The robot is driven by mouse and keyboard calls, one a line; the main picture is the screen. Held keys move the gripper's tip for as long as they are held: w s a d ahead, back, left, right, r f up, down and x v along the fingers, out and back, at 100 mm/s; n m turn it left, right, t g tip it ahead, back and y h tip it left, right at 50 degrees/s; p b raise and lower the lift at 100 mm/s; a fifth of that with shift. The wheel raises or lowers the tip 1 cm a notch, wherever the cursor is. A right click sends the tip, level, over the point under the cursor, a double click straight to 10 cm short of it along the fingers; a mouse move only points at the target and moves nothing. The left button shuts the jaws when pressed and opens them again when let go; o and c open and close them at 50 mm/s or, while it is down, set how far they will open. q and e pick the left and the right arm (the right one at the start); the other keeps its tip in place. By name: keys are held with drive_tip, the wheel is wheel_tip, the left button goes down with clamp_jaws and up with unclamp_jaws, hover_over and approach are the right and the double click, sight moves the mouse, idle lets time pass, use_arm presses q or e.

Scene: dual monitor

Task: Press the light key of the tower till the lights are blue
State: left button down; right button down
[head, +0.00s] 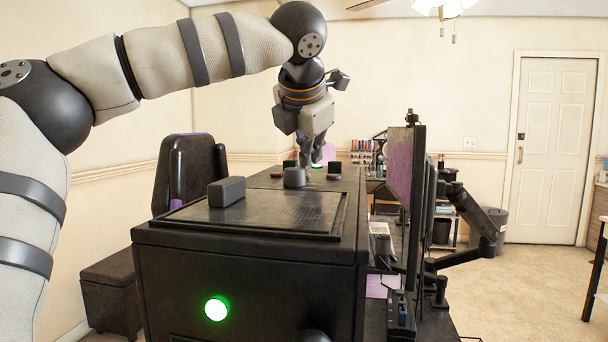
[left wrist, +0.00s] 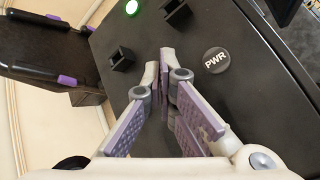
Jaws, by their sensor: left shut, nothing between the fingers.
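The black tower (head: 260,262) stands in front of me with a round light glowing green (head: 215,309) on its near face. Its top carries a dark mesh panel, small dark raised parts and a further green glow (head: 317,165). My left gripper (head: 305,162) points down over the far part of the top, shut and empty. In the left wrist view the left fingertips (left wrist: 160,58) lie between a round grey PWR button (left wrist: 216,60) and a small black block (left wrist: 122,58). A green light (left wrist: 132,8) shows at the top edge. No key marked for light is readable. My right gripper is not in view.
A black block (head: 227,191) lies on the tower's mesh panel. Monitors (head: 405,190) on a dark arm stand close to the right of the tower. A dark chair (head: 187,170) stands at the left. Floor is open toward the white door (head: 555,150).

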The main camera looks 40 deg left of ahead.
use_arm(q)
drive_tip(key=shift+r, duration=0.45)
drive_tip(key=shift+r, duration=2.5)
